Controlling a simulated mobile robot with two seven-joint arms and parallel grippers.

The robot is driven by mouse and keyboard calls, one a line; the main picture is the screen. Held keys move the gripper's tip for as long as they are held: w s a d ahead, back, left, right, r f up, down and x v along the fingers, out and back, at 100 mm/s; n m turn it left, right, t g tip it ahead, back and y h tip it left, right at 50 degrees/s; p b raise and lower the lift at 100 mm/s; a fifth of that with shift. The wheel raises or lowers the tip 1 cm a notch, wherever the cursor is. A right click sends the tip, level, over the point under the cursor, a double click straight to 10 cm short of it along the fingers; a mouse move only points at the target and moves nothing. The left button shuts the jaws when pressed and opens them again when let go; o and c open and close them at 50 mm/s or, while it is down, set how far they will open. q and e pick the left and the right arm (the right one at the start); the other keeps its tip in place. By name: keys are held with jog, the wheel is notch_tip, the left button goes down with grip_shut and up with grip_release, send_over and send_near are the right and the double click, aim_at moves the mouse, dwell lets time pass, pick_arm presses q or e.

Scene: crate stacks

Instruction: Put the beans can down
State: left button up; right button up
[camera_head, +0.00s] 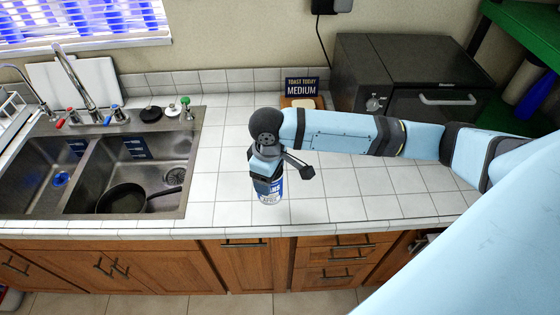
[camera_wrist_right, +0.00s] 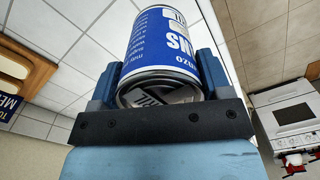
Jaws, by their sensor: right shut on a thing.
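The beans can (camera_head: 270,191) is a blue and white labelled can with metal ends, over the front part of the tiled counter in the head view. My right gripper (camera_head: 266,180) points down and is shut around it, hiding its upper part. In the right wrist view the can (camera_wrist_right: 165,50) sits between the two blue fingers of the gripper (camera_wrist_right: 160,78), one on each side. I cannot tell whether its base touches the tiles. My left gripper is not in view.
The white tiled counter (camera_head: 222,182) is clear around the can, with its front edge close below. A double sink (camera_head: 130,160) with a black pan (camera_head: 120,198) lies left. A sign (camera_head: 301,88) and a dark toaster oven (camera_head: 405,75) stand behind. A white stove (camera_wrist_right: 298,115) shows in the wrist view.

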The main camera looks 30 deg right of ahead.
jog(key=w+r+n+b, duration=0.1)
jog(key=n, duration=0.1)
jog(key=w+r+n, duration=0.1)
jog(key=n, duration=0.1)
jog(key=w+d+r+n+b, duration=0.1)
jog(key=r, duration=0.1)
jog(key=shift+n+b, duration=0.3)
jog(key=shift+n, duration=0.1)
notch_tip(320, 180, up, 8)
jog(key=d+n+b, duration=0.1)
jog(key=n+b, duration=0.4)
jog(key=n, duration=0.6)
jog(key=shift+n, duration=0.5)
jog(key=f, duration=1.8)
jog(key=shift+s+d+f, duration=0.1)
jog(key=shift+s+d, duration=0.05)
jog(key=shift+s, duration=0.15)
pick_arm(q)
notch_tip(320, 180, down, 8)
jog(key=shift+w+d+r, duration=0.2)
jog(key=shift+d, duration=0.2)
pick_arm(e)
jog(key=shift+f, duration=0.25)
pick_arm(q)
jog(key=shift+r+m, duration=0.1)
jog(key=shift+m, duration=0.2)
pick_arm(e)
jog(key=shift+f, duration=0.1)
